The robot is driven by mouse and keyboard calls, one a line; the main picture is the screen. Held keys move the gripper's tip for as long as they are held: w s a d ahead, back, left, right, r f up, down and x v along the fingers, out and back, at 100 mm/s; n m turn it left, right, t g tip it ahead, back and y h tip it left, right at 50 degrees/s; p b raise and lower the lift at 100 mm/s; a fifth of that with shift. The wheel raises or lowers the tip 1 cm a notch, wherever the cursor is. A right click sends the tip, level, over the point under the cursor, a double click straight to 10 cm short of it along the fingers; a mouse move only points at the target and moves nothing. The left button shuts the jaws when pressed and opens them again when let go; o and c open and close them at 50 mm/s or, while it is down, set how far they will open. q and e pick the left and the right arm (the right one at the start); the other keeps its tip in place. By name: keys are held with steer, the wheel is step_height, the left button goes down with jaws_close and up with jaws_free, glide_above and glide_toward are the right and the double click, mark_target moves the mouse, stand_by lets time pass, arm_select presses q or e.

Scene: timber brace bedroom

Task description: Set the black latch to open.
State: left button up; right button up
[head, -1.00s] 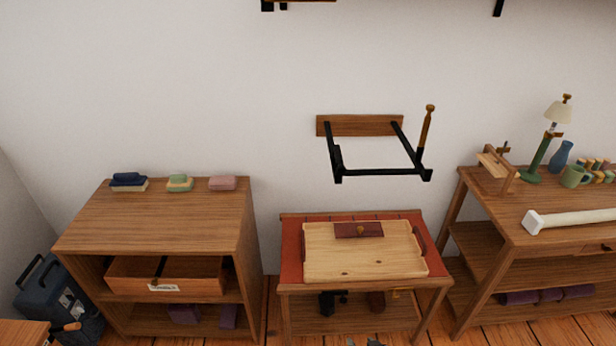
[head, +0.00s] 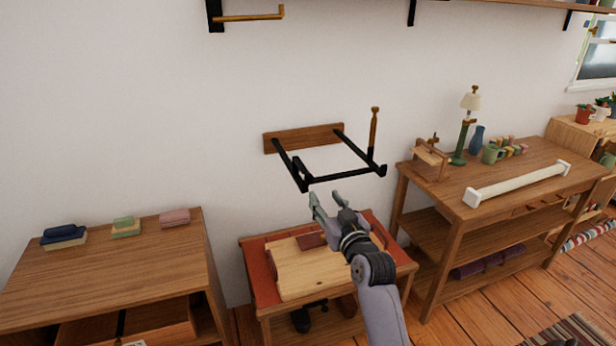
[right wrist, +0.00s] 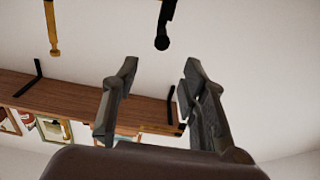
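A black metal frame (head: 338,177) juts from a wooden wall board (head: 304,138). A short black upright piece at its front left corner (head: 298,170) appears to be the black latch. In the right wrist view a black piece with a rounded end (right wrist: 163,30), likely the same latch, shows beyond my fingers. A taller wooden peg (head: 374,128) stands at the front right corner and shows at upper left in the wrist view (right wrist: 52,30). My right gripper (head: 323,200) is open and empty, just below the frame's front bar in the head view. My left gripper is out of view.
A small table (head: 249,262) with a pale wooden tray (head: 295,282) stands below the frame. A cabinet (head: 120,265) is at left, a bench (head: 510,200) with a lamp and white bar at right. Wall shelf (head: 480,3) runs above.

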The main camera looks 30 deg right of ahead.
mark_target(310, 179)
steer(key=p+x, duration=0.1)
steer(key=x, duration=1.1)
steer(key=shift+a, duration=0.15)
steer(key=shift+c, duration=0.4)
jaws_close()
